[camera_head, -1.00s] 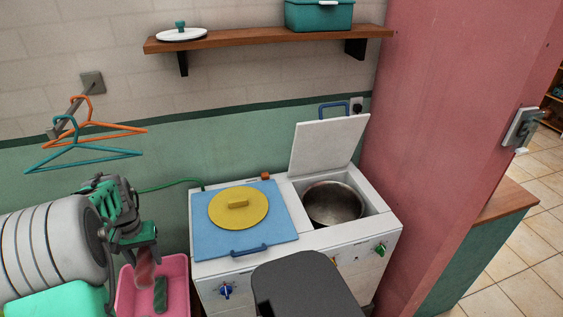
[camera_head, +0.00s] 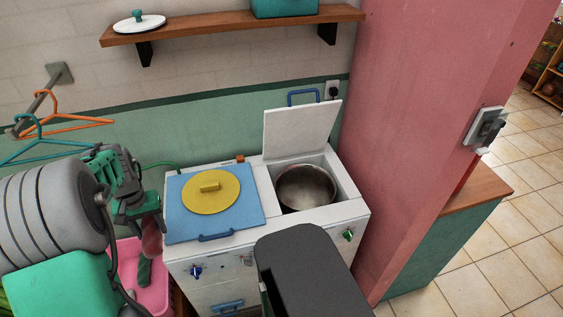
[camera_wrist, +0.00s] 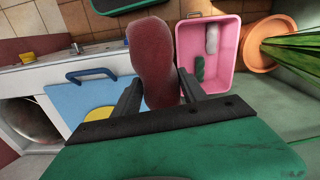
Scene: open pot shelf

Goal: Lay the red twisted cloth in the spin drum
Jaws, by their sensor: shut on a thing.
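The red twisted cloth (camera_wrist: 153,62) is between the two dark fingers of my gripper (camera_wrist: 160,92) in the wrist view. My gripper is shut on it. In the head view my gripper (camera_head: 143,212) is at the left, with the red cloth (camera_head: 151,238) hanging below it, partly hidden. The spin drum (camera_head: 306,188) is the round metal tub in the right half of the white machine, and its white lid (camera_head: 302,128) stands open. My gripper is left of the machine, well apart from the drum. The drum's inside looks empty as far as it shows.
A pink tub (camera_wrist: 234,40) holds a dark green cloth (camera_wrist: 199,68) and a pale one (camera_wrist: 212,38). A blue lid (camera_head: 179,225) with a yellow disc (camera_head: 211,192) covers the machine's left half. Clothes hangers (camera_head: 75,121) hang at left. A pink wall (camera_head: 410,130) stands right.

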